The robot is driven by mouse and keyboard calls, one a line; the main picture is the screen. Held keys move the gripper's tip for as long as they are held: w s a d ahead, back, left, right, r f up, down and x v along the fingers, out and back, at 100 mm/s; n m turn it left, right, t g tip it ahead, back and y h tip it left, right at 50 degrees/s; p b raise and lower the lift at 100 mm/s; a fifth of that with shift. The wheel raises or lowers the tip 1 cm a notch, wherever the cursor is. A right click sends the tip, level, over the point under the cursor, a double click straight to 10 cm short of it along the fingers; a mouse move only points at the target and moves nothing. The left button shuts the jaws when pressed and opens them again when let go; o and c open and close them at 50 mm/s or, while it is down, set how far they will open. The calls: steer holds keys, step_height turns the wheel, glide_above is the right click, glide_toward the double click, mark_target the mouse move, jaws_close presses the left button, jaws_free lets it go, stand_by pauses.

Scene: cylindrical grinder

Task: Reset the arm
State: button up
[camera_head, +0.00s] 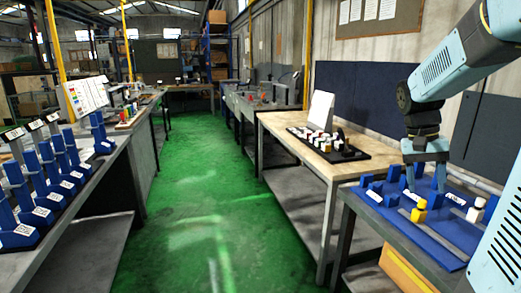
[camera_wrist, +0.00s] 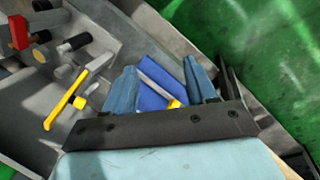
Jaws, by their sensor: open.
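My arm reaches in from the right in the head view and hangs down with my gripper (camera_head: 426,182) at its end. The gripper is over a blue tray (camera_head: 451,228) on the right-hand bench, close to its blue blocks. Whether the fingers touch the tray cannot be told. In the wrist view the two light-blue fingers of my gripper (camera_wrist: 163,85) stand apart, and nothing is gripped between them. A blue piece (camera_wrist: 152,100) and a thin grey rod with a yellow end (camera_wrist: 172,103) show beyond them.
A yellow-topped bottle (camera_head: 419,211) and a white bottle (camera_head: 475,210) stand by the gripper. A wooden bench (camera_head: 290,140) holds a black rack (camera_head: 350,155). Blue stands (camera_head: 20,235) line the left bench. The green floor (camera_head: 205,210) between is clear. Yellow-handled tool (camera_wrist: 66,105) lies left in the wrist view.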

steer(key=s+a+r+n+t+y, duration=0.1)
steer(key=s+a+n+t, duration=0.1)
steer(key=s+a, duration=0.4)
steer(key=s+a+r+n+t+y, duration=0.1)
steer(key=s+a+n+t, duration=0.2)
steer(key=a, duration=0.7)
steer(key=s+t, duration=0.2)
steer(key=shift+s+a+r+n+t, duration=0.3)
steer(key=shift+s+r, duration=0.05)
steer(key=shift+c, duration=0.3)
steer(key=shift+c, duration=0.9)
steer(key=shift+a, duration=0.1)
